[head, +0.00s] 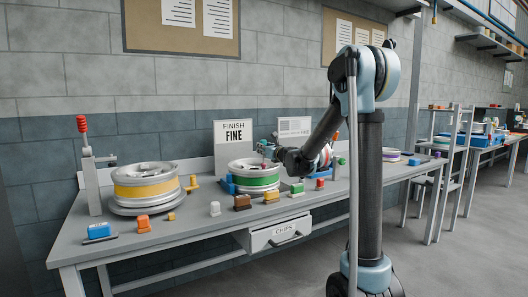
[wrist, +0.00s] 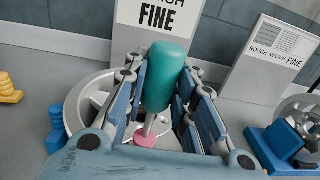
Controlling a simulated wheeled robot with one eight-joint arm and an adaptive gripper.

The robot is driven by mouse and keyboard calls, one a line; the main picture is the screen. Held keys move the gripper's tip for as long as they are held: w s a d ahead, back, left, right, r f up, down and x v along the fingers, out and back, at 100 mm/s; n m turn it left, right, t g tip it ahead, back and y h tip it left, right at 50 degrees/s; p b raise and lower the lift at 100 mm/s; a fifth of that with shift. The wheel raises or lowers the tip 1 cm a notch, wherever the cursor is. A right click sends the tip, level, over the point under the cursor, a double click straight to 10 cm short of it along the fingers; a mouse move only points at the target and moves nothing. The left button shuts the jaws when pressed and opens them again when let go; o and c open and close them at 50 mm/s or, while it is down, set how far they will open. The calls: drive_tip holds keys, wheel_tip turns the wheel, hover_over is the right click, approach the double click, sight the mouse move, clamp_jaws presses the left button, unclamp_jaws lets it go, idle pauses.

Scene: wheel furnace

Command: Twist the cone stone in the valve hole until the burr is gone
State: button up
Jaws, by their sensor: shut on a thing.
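My gripper (wrist: 164,92) is shut on the teal handle (wrist: 166,70) of the cone stone tool. A thin metal shank runs down from the handle to the pink cone stone (wrist: 145,140), low over the face of the silver wheel (wrist: 82,112). In the head view my gripper (head: 268,150) is above the wheel with the green band (head: 258,182), which lies flat on the bench. I cannot tell whether the stone's tip is inside the valve hole. The hole and any burr are hidden or too small to see.
A sign reading FINE (head: 233,134) stands behind the wheel. A yellow-banded wheel (head: 145,190) lies to the left. Several small coloured blocks line the bench front, including an orange one (head: 144,223). A blue holder with another wheel (wrist: 275,148) is at right in the wrist view.

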drive_tip(key=shift+d+n+g+y, duration=0.1)
drive_tip(key=shift+n+g+y, duration=0.55)
drive_tip(key=shift+y, duration=0.25)
drive_tip(key=shift+f+n+g+y, duration=0.1)
drive_tip(key=shift+n+g+y, duration=2.55)
drive_tip(key=shift+g, duration=0.6)
drive_tip(key=m+t+h, duration=0.2)
drive_tip(key=t, duration=0.1)
drive_tip(key=shift+s+a, duration=0.1)
drive_tip(key=shift+a, duration=0.1)
drive_tip(key=shift+d+m+t+h, duration=0.1)
drive_tip(key=shift+m+t+h, duration=2.25)
drive_tip(key=shift+h, duration=0.2)
drive_tip(key=shift+w+d+n+g+y, duration=0.1)
drive_tip(key=shift+w+n+g+y, duration=0.1)
drive_tip(key=shift+n+g+y, duration=0.4)
drive_tip(key=shift+s+n+g+y, duration=0.1)
drive_tip(key=shift+n+g+y, duration=2.75)
drive_tip(key=shift+g, duration=0.4)
